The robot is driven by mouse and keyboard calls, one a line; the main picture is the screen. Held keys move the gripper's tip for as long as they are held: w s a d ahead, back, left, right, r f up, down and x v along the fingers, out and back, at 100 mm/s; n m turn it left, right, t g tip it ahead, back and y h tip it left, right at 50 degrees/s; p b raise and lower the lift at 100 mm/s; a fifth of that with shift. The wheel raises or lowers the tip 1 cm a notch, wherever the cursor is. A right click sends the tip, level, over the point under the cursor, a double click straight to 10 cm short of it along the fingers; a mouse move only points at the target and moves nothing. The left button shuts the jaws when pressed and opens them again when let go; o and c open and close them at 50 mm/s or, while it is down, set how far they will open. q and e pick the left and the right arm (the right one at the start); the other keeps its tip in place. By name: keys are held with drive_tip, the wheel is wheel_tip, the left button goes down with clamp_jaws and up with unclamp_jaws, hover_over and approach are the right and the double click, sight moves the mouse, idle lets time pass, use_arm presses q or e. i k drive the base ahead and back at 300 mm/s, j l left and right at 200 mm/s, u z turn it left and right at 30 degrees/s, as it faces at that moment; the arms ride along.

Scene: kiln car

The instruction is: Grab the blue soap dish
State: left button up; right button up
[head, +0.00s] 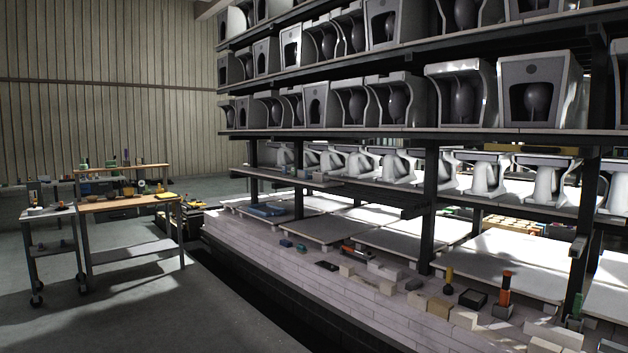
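A flat blue item (262,210) lies on the pale deck of the kiln car, under the lowest shelf, left of the middle of the head view. A small teal-blue item (286,243) lies nearer, close to the left edge of the deck. A darker blue item (300,248) is just right of it. All are small here, and I cannot tell which one is the blue soap dish. Neither of my grippers is in view.
The brick deck (330,285) carries blocks and tools, including an orange-handled one (505,288). Black posts (430,205) hold shelves of grey ceramic ware above. A workbench (130,203) and a wheeled cart (48,212) stand at left. Floor between them and the deck is clear.

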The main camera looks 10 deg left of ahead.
sight(301, 174)
drive_tip(key=i+u, duration=0.1)
drive_tip(key=i, duration=0.75)
drive_tip(key=i+u, duration=0.1)
drive_tip(key=i, duration=0.75)
drive_tip(key=i+u, duration=0.1)
drive_tip(key=i, duration=0.75)
drive_tip(key=i+l+u, duration=0.1)
drive_tip(key=i, duration=0.7)
drive_tip(key=i+u, duration=0.1)
drive_tip(key=i, duration=0.6)
drive_tip(key=i+l, duration=0.1)
drive_tip(key=i, duration=0.65)
drive_tip(key=i+u, duration=0.15)
drive_tip(key=i, duration=0.55)
drive_tip(key=i+j, duration=0.8)
drive_tip(key=j, duration=0.2)
